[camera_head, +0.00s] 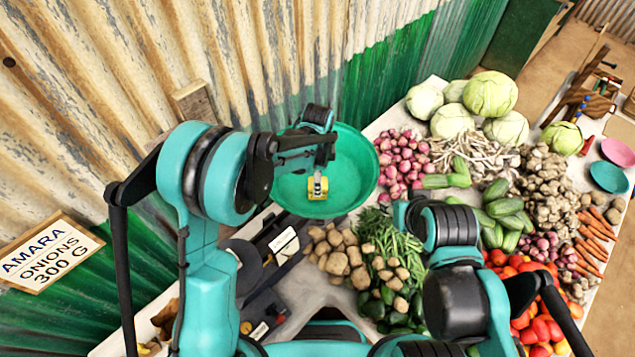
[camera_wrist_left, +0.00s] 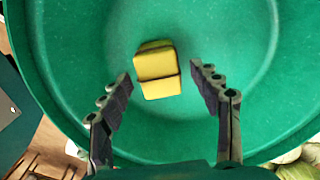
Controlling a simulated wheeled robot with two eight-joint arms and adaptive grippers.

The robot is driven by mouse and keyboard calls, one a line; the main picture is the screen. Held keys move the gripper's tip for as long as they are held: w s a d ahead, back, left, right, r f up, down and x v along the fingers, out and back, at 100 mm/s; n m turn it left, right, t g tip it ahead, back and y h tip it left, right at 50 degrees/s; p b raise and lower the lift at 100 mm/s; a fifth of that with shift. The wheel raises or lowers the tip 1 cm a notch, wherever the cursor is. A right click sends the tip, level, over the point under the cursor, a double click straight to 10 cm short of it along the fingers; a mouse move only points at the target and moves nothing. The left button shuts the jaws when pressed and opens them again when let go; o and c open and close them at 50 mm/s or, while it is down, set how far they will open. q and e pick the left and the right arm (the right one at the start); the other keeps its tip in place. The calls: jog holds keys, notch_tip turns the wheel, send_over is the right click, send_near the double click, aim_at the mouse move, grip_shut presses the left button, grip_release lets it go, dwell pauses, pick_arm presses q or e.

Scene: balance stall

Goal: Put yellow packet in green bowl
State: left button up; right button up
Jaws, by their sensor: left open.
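The yellow packet (camera_head: 317,187) lies inside the green bowl (camera_head: 352,172), and it also shows in the left wrist view (camera_wrist_left: 157,70) against the bowl's inside. The bowl's wide rim (camera_wrist_left: 45,75) surrounds it there. My left gripper (camera_head: 318,174) is over the bowl, pointing down into it. In the left wrist view its two fingers (camera_wrist_left: 160,76) are spread apart, with the packet beyond and between their tips. A gap shows on each side, so the fingers do not appear to touch it. My right arm shows at the lower right; its gripper cannot be seen.
A dark scale body (camera_head: 270,245) stands below the bowl. A corrugated wall (camera_head: 130,70) with a sign (camera_head: 45,252) rises behind.

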pick_arm(q)
jog(key=s+a+r+n+t, duration=0.1)
jog(key=s+a+r+n, duration=0.15)
jog(key=r, duration=0.45)
jog(key=s+a+r+n, duration=0.1)
jog(key=a+r, duration=0.2)
jog(key=r, duration=0.5)
jog(key=s+a+r+n+t, duration=0.2)
jog(key=s+a+n+t, duration=0.4)
jog(key=s+a+n, duration=0.6)
jog(key=s+n, duration=0.2)
jog(key=s, duration=0.1)
jog(key=shift+a+r, duration=0.15)
jog(key=shift+s+n, duration=0.1)
jog(key=shift+n, duration=0.15)
jog(key=shift+s, duration=0.1)
